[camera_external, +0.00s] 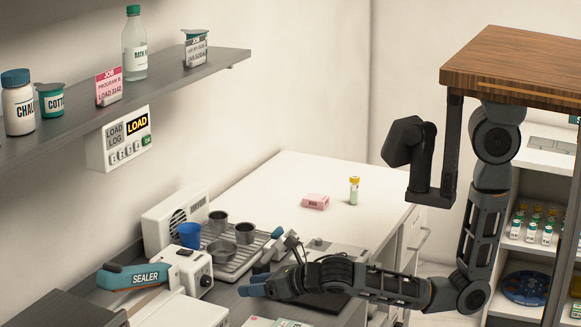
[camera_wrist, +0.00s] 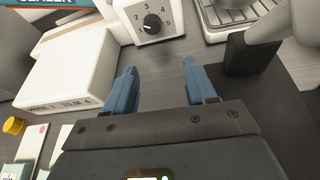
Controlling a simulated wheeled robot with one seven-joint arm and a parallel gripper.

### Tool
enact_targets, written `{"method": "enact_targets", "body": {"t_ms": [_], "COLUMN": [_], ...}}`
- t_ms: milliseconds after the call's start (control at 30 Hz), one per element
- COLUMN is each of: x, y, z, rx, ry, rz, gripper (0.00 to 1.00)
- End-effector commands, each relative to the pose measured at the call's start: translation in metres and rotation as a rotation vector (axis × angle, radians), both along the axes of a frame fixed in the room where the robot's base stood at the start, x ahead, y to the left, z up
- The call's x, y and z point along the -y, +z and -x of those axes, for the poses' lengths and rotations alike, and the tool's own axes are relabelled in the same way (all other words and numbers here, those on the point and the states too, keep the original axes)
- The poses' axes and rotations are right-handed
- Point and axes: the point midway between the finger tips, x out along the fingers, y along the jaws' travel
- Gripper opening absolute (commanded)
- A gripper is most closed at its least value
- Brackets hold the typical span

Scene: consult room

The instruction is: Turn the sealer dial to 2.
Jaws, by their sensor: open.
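The sealer (camera_external: 145,277) has a teal arm with its name on it and stands at the lower left of the external view. A white control box (camera_external: 184,263) stands beside it. On the box's face is a black round dial (camera_wrist: 152,24) with numbers around it, at the top of the wrist view. I cannot tell for certain which number its pointer marks. My gripper (camera_wrist: 157,78) is open and empty, its two blue fingers pointing toward the dial box with a gap before it. In the external view, my gripper (camera_external: 256,284) is low over the counter, right of the box.
A white block (camera_wrist: 70,70) lies left of my fingers. A yellow cap (camera_wrist: 14,125) is at the lower left. Bare grey counter lies between my fingers and the dial box.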

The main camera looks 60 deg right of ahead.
Motion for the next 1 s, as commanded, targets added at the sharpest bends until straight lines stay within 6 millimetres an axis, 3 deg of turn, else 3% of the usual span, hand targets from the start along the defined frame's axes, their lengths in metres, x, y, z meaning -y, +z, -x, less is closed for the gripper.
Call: {"method": "enact_targets", "body": {"t_ms": [433, 1000], "x": [0.034, 0.081], "y": [-0.009, 0.021], "z": [0.052, 0.127], "rx": [0.032, 0.081], "ry": [-0.02, -0.054], "rz": [-0.499, -1.147], "gripper": [0.56, 0.56]}}
